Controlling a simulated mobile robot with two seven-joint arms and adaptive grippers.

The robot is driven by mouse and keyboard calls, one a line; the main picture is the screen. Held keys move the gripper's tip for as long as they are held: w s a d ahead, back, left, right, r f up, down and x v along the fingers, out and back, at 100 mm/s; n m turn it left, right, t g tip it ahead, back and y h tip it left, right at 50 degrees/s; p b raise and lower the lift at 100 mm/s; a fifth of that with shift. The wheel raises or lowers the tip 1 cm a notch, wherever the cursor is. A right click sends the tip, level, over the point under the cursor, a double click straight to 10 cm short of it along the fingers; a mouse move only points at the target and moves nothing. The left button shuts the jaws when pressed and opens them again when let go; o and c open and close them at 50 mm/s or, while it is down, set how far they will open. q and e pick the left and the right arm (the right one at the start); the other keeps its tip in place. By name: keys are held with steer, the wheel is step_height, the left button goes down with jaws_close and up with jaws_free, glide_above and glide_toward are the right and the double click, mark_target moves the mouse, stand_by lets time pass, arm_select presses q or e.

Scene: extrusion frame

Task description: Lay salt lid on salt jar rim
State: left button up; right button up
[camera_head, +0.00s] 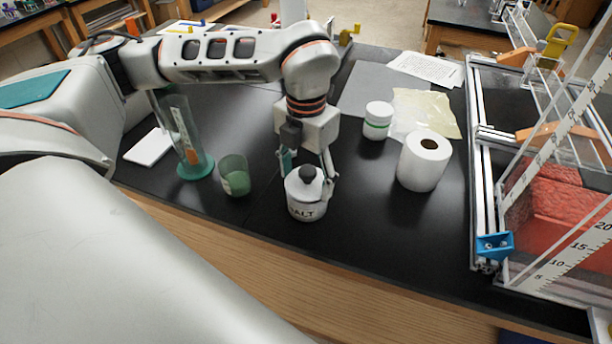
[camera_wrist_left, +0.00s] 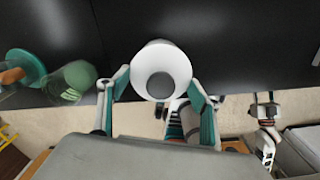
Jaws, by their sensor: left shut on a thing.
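The white salt jar (camera_head: 304,211) stands upright near the front edge of the black bench, with dark "SALT" lettering on its side. The white salt lid (camera_head: 296,180) has a dark round knob and is at the jar's top. Whether the lid touches the rim cannot be told. My left gripper (camera_head: 309,180) reaches down from above with a finger on either side of the lid, shut on it. In the left wrist view the lid (camera_wrist_left: 141,68) shows as a pale disc between the fingertips and hides the jar's rim. My right gripper is not clearly seen.
A paper roll (camera_head: 423,165) and a white tub with a green band (camera_head: 377,122) stand right. A clear tank (camera_head: 560,190) is at the far right.

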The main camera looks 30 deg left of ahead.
arm_select(q)
steer(key=shift+f+b, duration=0.5)
stand_by(0.3)
steer(key=o, duration=1.1)
step_height(320, 180, up, 12)
steer(key=shift+r, duration=0.1)
